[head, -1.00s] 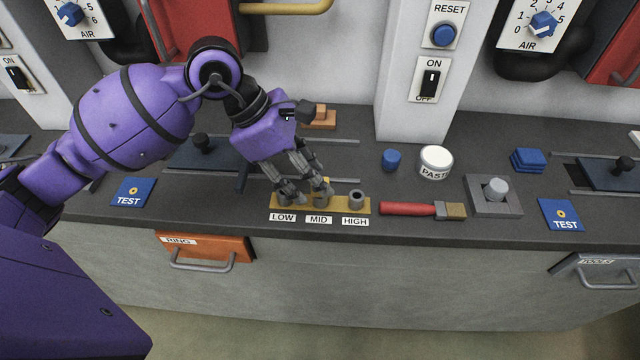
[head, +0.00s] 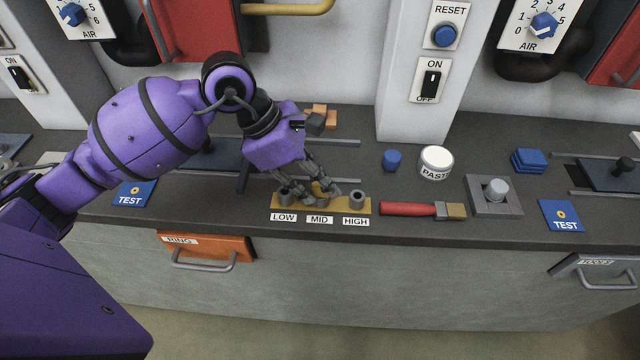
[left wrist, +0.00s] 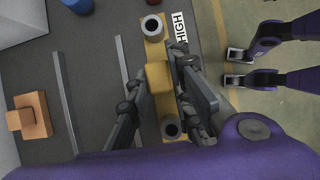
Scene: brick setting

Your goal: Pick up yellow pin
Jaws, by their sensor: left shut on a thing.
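The yellow pin (left wrist: 158,77) stands at the MID place of the yellow rack (head: 273,202), between two grey sockets. In the head view it is mostly hidden by my fingers. My left gripper (head: 323,194) reaches down over MID and is shut on the yellow pin. In the left wrist view the fingers of my left gripper (left wrist: 157,80) lie on either side of the pin. I cannot tell whether the pin is lifted at all. My right gripper is not in view.
Grey sockets stand at LOW (head: 285,195) and HIGH (head: 357,200). A red-handled brush (head: 408,209) lies just right of the rack. A paste jar (head: 435,161) and a blue cylinder (head: 392,160) stand behind it. The counter's front edge is close to the rack.

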